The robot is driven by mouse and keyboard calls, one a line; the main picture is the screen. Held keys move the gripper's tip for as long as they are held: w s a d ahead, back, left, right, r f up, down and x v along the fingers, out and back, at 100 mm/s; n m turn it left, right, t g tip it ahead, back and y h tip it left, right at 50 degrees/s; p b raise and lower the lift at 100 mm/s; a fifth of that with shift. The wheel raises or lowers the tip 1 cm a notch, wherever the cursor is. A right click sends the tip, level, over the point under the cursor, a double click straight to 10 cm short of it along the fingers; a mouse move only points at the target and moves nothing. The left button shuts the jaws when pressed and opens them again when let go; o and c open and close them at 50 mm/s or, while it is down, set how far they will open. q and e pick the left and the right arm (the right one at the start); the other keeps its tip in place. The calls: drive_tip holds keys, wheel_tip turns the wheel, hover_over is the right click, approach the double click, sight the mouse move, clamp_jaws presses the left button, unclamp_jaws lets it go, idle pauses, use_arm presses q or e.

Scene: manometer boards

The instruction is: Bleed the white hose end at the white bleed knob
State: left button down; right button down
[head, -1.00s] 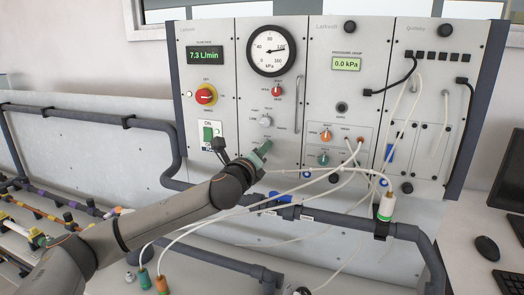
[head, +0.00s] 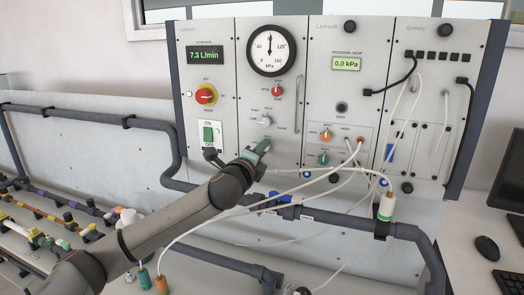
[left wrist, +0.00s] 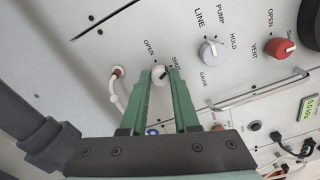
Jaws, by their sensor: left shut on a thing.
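The white bleed knob (left wrist: 159,73), with OPEN and SHUT lettering beside it, sits on the pale panel in the left wrist view. My left gripper (left wrist: 162,76) has green fingers shut on this knob. In the head view my left gripper (head: 262,148) reaches the panel below the grey selector knob (head: 265,121) and hides the white knob. A white hose fitting (left wrist: 115,90) hangs at a brownish port left of the knob in the left wrist view. I cannot tell whether it is the white hose end. My right gripper is not in view.
A round pressure gauge (head: 271,50) and a red vent knob (head: 277,90) are above. White hoses cross in front of the panel to ports by the orange knob (head: 326,135). A dark rail (head: 165,122) runs along the front.

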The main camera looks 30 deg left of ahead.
use_arm(q)
drive_tip(key=n+p, duration=0.1)
drive_tip(key=n, duration=1.1)
drive_tip(key=shift+n, duration=0.3)
idle(0.4)
drive_tip(key=c, duration=0.7)
unclamp_jaws()
drive_tip(key=shift+o, duration=0.2)
drive_tip(key=shift+s, duration=0.1)
drive_tip(key=b+v, duration=0.2)
drive_tip(key=v, duration=1)
drive_tip(key=shift+d, duration=0.15)
